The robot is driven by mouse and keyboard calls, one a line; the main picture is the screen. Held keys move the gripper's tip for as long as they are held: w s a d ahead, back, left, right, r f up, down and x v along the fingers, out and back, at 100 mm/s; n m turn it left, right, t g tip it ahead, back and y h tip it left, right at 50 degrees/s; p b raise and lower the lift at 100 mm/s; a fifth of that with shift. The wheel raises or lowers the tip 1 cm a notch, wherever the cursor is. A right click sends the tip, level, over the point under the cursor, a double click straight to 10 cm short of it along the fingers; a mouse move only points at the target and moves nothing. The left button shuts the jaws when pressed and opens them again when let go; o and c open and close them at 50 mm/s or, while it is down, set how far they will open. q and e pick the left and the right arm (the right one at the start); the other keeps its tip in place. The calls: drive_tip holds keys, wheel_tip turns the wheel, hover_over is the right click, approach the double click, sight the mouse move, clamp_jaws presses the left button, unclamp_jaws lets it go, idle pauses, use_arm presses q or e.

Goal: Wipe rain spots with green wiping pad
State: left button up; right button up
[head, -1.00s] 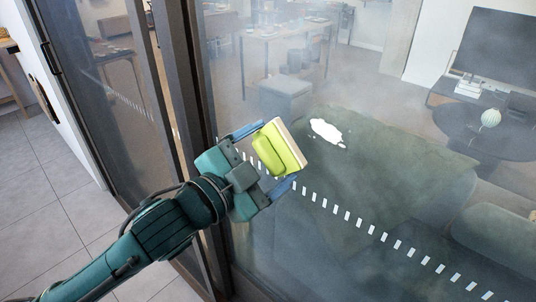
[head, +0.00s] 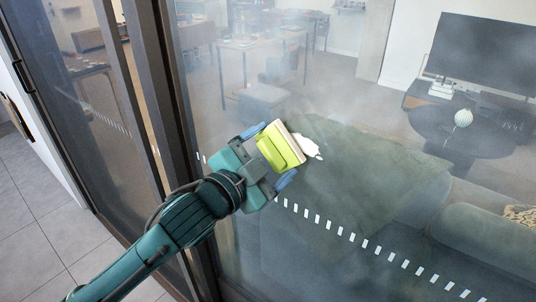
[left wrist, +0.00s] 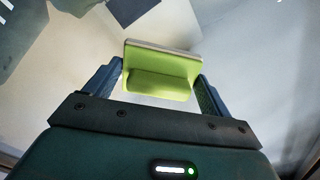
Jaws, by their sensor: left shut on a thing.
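My left gripper (head: 269,158) is shut on the green wiping pad (head: 277,147), with one finger on each side of its handle. The pad has a pale face turned toward the glass panel (head: 340,215). A white spot (head: 311,148) shows on the glass just right of the pad, and the pad covers part of it. I cannot tell whether the pad touches the glass. In the left wrist view the pad (left wrist: 158,72) sits between the two fingers of the gripper (left wrist: 160,82). My right gripper is not in view.
A dark door frame (head: 180,130) stands left of the panel. A row of white dashes (head: 340,230) runs across the glass. Behind it are a table (head: 262,44), a monitor (head: 480,50) and a round dark table (head: 470,130). Grey floor tiles (head: 35,200) lie at left.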

sight(322, 154)
use_arm(q)
drive_tip(key=shift+x, duration=1)
idle(0.4)
drive_tip(key=shift+d, duration=0.1)
drive_tip(key=shift+s+d+p, duration=0.15)
drive_tip(key=shift+s+d, duration=0.6)
drive_tip(key=shift+d, duration=0.25)
drive_tip(key=shift+s+d+p, duration=0.15)
drive_tip(key=shift+s+d, duration=0.6)
drive_tip(key=shift+d, duration=0.2)
drive_tip(key=shift+s+d+p, duration=0.15)
drive_tip(key=shift+s+d, duration=0.6)
drive_tip(key=shift+d, duration=0.25)
drive_tip(key=shift+w+a, duration=0.75)
drive_tip(key=shift+a, duration=0.3)
drive_tip(key=shift+w+a, duration=0.8)
drive_tip(key=shift+a, duration=0.2)
drive_tip(key=shift+w+a, duration=0.75)
drive_tip(key=shift+a, duration=0.3)
drive_tip(key=shift+v, duration=3)
drive_tip(key=shift+s, duration=0.1)
drive_tip(key=shift+v, duration=1.4)
